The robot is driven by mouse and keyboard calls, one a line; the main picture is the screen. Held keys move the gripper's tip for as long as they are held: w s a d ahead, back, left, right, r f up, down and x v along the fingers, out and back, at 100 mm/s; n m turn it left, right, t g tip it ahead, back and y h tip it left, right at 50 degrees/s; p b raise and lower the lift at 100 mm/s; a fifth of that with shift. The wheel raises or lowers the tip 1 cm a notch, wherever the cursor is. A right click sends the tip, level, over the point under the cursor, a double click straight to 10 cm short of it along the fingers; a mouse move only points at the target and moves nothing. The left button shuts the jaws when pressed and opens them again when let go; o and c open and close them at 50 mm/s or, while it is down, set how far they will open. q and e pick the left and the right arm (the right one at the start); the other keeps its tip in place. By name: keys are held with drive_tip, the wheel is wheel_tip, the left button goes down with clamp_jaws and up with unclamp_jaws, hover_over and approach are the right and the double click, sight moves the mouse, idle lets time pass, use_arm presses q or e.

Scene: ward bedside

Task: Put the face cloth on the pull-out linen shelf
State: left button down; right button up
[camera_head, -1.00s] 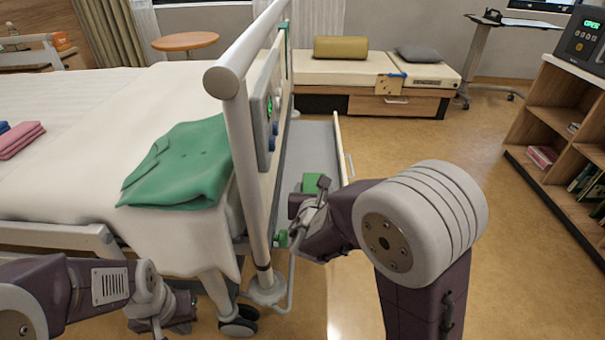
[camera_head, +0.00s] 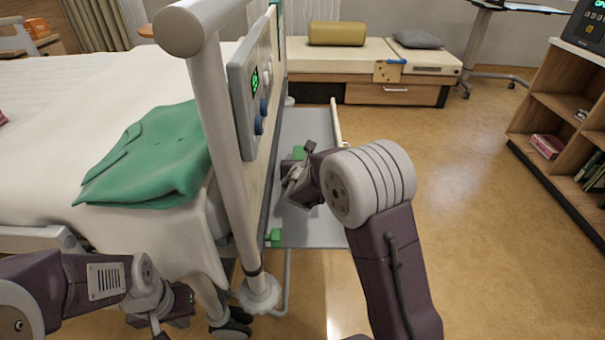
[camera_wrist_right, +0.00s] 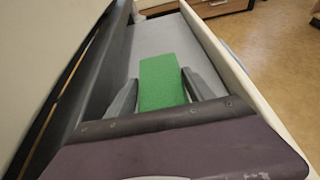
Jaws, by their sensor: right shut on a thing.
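A small green folded cloth, which I take to be the face cloth (camera_wrist_right: 162,82), sits between the two fingers of my right gripper (camera_wrist_right: 164,90) in the right wrist view. In the head view a bit of the cloth (camera_head: 299,153) shows past my right gripper (camera_head: 297,165), which is shut on it. The pull-out linen shelf (camera_head: 316,222) is a grey tray with a cream rim beside the bed. The cloth is over the shelf; I cannot tell if it touches the surface. My left gripper (camera_head: 158,328) hangs low at the bottom left, its fingers cut off by the frame edge.
The bed's cream post and rail (camera_head: 218,110), with a control panel (camera_head: 250,90), stand left of the shelf. A green folded garment (camera_head: 150,160) lies on the bed. A bench (camera_head: 345,60) stands behind and a bookcase (camera_head: 560,110) at right. The floor between is clear.

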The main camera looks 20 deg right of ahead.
wheel_tip(320, 180, down, 4)
drive_tip(key=b, duration=0.3)
drive_tip(key=shift+f, duration=0.2)
drive_tip(key=shift+r, duration=0.25)
drive_tip(key=shift+f, duration=0.2)
drive_tip(key=o, duration=1.3)
drive_tip(key=shift+r, duration=0.1)
drive_tip(key=shift+o, duration=0.2)
drive_tip(key=shift+r, duration=0.1)
